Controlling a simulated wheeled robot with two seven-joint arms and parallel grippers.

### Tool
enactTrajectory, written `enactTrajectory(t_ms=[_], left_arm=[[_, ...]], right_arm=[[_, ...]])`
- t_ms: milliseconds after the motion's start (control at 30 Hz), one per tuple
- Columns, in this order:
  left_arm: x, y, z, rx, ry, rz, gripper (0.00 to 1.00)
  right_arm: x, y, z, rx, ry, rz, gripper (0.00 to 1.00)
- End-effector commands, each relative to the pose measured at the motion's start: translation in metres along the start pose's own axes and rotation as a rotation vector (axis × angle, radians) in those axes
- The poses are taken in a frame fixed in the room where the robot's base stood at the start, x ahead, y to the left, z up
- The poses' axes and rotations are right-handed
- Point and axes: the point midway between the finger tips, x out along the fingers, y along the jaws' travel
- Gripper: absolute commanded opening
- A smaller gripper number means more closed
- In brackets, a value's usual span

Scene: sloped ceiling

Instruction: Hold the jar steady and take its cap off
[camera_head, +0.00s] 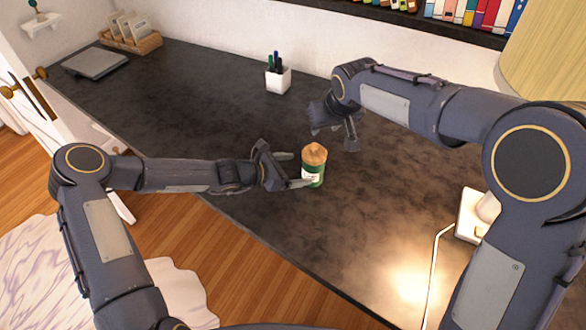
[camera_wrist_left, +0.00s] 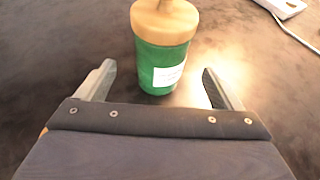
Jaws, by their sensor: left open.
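A green jar (camera_head: 313,172) with a white label and a wooden cap (camera_head: 315,153) stands upright on the dark desk. In the left wrist view the jar (camera_wrist_left: 162,67) stands just ahead of and between my finger tips, with the cap (camera_wrist_left: 165,20) on it. My left gripper (camera_head: 297,170) is open, low beside the jar on its left side; I cannot tell whether a finger touches it. My right gripper (camera_head: 333,138) hangs above the desk behind and right of the jar, apart from it. Its fingers point down, and nothing shows between them.
A white pen cup (camera_head: 278,78) stands at the back of the desk. A wicker tray (camera_head: 133,42) and a grey laptop-like slab (camera_head: 95,62) lie at the far left. A lamp base (camera_head: 474,215) with a cord stands at right. The desk around the jar is clear.

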Motion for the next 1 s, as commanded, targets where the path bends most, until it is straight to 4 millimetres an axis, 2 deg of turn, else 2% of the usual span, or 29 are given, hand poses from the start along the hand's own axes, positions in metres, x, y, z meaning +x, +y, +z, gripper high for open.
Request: enactTrajectory(t_ms=[500, 667, 933, 1000], left_arm=[[0.068, -0.001, -0.001, -0.008, -0.001, -0.001, 0.87], [0.077, -0.001, -0.001, -0.007, -0.001, 0.000, 0.87], [0.078, 0.000, -0.001, -0.007, -0.001, 0.000, 0.87], [0.078, 0.000, -0.001, -0.007, -0.001, 0.000, 0.78]], right_arm=[[0.000, 0.000, 0.000, 0.000, 0.000, 0.000, 0.36], [0.000, 0.000, 0.000, 0.000, 0.000, 0.000, 0.36], [0.000, 0.000, 0.000, 0.000, 0.000, 0.000, 0.36], [0.000, 0.000, 0.000, 0.000, 0.000, 0.000, 0.36]])
